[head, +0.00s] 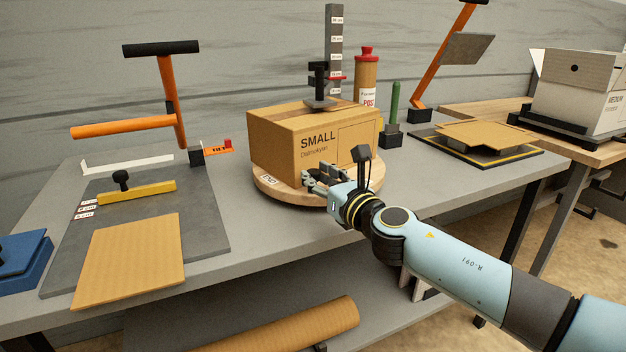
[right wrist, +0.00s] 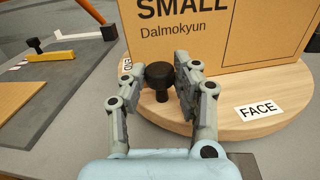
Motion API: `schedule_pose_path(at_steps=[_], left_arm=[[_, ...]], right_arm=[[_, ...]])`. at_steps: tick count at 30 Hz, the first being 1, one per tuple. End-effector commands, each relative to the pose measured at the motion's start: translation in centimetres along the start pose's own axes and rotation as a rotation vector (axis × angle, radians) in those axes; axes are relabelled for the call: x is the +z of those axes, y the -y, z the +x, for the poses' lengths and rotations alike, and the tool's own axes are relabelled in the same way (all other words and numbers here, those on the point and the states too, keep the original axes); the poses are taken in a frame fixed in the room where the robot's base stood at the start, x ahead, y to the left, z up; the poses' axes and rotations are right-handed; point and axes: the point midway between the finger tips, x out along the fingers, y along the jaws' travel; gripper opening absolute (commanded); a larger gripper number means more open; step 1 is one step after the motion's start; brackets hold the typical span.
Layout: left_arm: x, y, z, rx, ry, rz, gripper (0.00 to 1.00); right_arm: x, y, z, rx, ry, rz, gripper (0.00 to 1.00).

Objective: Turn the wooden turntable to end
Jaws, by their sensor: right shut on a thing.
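The round wooden turntable (head: 287,192) stands on the grey bench, with a cardboard box marked SMALL (head: 271,146) on top. In the right wrist view the turntable (right wrist: 225,122) carries a FACE label (right wrist: 260,108) at right and an END label (right wrist: 127,66), partly hidden, at left. A black knob (right wrist: 160,74) stands up at the turntable's near edge. My right gripper (head: 308,181) is at this edge, low in front of the box. Its fingers (right wrist: 154,66) are shut on the knob, one on each side. My left gripper is not in view.
Behind the box stand a grey measuring post (head: 334,45), a red-capped tube (head: 366,75) and a green-handled tool (head: 394,100). At left are a grey board with a yellow bar (head: 137,193) and a cardboard sheet (head: 130,260). Flat cardboard (head: 485,137) lies at right.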

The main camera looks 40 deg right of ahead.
Motion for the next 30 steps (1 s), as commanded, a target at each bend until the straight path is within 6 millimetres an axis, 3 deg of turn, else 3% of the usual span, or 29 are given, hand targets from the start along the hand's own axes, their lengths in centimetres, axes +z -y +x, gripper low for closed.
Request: schedule_pose_path(at_steps=[3, 4, 9, 20, 30], left_arm=[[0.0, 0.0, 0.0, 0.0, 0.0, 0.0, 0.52], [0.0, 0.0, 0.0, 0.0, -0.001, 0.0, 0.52], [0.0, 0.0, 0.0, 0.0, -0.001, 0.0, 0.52], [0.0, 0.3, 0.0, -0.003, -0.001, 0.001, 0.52], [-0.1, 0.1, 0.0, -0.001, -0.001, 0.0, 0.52]], right_arm=[[0.0, 0.0, 0.0, 0.0, -0.001, 0.001, 0.0], [0.0, 0.0, 0.0, 0.0, -0.001, 0.001, 0.31], [0.0, 0.0, 0.0, -0.001, -0.001, 0.001, 0.53], [-0.1, 0.0, -0.7, -0.001, -0.001, 0.0, 0.53], [-0.2, -0.1, -7.7, 0.001, -0.005, -0.002, 0.53]])
